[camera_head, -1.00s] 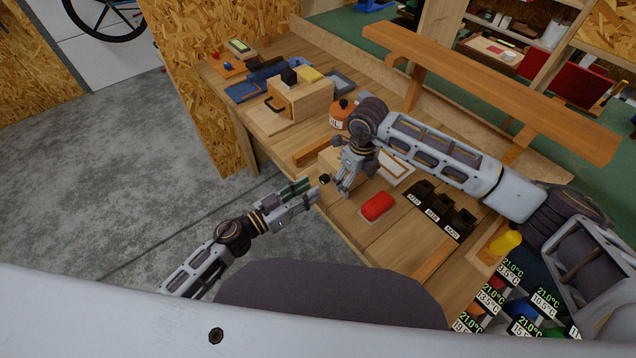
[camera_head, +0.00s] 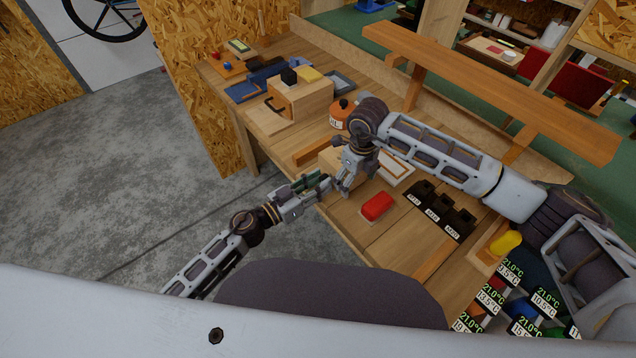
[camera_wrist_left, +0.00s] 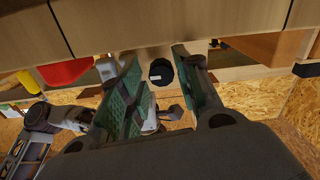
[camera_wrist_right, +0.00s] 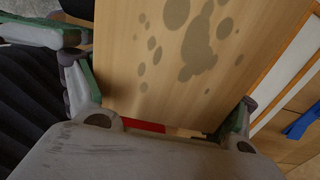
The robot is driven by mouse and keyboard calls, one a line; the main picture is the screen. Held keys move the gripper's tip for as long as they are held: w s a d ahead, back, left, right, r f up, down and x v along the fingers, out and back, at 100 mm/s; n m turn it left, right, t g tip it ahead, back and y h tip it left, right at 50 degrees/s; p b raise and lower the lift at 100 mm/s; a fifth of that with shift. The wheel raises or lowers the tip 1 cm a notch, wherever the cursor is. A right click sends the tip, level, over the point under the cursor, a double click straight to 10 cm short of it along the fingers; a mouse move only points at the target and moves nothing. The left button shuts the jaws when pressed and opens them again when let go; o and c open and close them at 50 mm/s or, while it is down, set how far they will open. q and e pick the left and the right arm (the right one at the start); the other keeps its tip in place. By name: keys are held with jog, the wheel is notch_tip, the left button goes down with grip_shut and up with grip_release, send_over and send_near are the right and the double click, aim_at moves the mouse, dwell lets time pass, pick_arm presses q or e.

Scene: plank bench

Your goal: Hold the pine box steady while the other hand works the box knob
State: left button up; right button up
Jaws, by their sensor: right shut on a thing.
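The pine box (camera_head: 328,158) sits at the bench's near edge, partly hidden behind my right gripper (camera_head: 343,188). In the right wrist view the pale box (camera_wrist_right: 190,70), with grey blotches on its face, fills the space between the fingers. My right gripper is shut on it. My left gripper (camera_head: 320,182) points at the box from the front left, over the floor beyond the bench edge. In the left wrist view the round black box knob (camera_wrist_left: 161,72) shows between the tips of the open left fingers (camera_wrist_left: 160,85), with gaps on both sides. In the head view the knob is hidden.
A red block (camera_head: 377,206) and black labelled bins (camera_head: 440,212) stand right of the box. An orange canister (camera_head: 341,114) and a larger wooden box with a handle (camera_head: 300,98) stand behind. A framed white panel (camera_head: 396,168) lies close to my right arm.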

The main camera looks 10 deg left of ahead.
pick_arm(q)
grip_shut()
jog(key=shift+m, duration=0.4)
jog(key=shift+d+m, duration=0.1)
jog(key=shift+m, duration=0.5)
jog(key=shift+s+m, duration=0.1)
jog(key=shift+m, duration=0.5)
jog(key=shift+o, duration=0.4)
grip_release()
